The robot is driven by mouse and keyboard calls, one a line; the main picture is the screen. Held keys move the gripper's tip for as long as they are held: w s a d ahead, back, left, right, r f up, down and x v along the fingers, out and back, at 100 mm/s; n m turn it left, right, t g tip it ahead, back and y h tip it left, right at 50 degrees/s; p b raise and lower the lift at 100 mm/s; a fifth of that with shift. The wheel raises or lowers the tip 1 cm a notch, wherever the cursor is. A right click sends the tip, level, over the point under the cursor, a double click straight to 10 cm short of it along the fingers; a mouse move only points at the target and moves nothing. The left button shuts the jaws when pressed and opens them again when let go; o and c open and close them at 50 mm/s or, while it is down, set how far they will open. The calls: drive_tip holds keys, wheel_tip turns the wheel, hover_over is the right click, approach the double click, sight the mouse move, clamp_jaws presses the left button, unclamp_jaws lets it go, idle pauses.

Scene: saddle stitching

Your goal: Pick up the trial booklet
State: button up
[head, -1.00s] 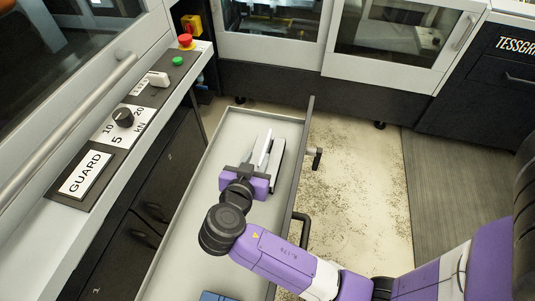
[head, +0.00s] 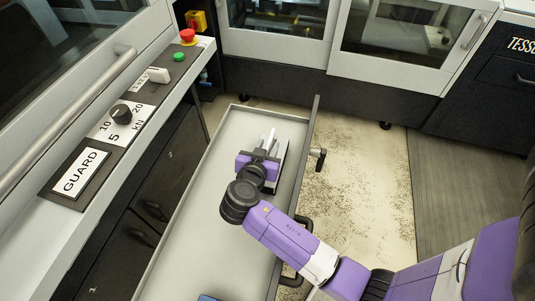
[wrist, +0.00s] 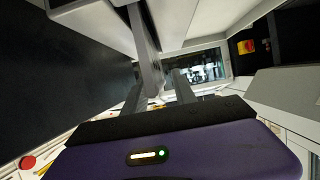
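My gripper (head: 266,142) is low over the far half of the long grey tray (head: 235,190), pointing toward its far end. In the wrist view the two dark fingers of my gripper (wrist: 160,92) stand apart. A small pale thing shows between or beyond them, too small to name. A pale, narrow piece (head: 281,152) lies beside the fingers in the head view, partly covered by the gripper. I cannot tell whether it is the trial booklet. A blue flat thing (head: 209,298) is cut off by the bottom edge of the head view.
A control ledge with a GUARD label (head: 80,174), a black knob (head: 121,112) and a red button (head: 187,36) runs along the left. Glazed cabinets stand behind.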

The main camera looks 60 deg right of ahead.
drive_tip(key=shift+d, duration=0.1)
clamp_jaws()
drive_tip(key=shift+r, duration=0.1)
idle(0.3)
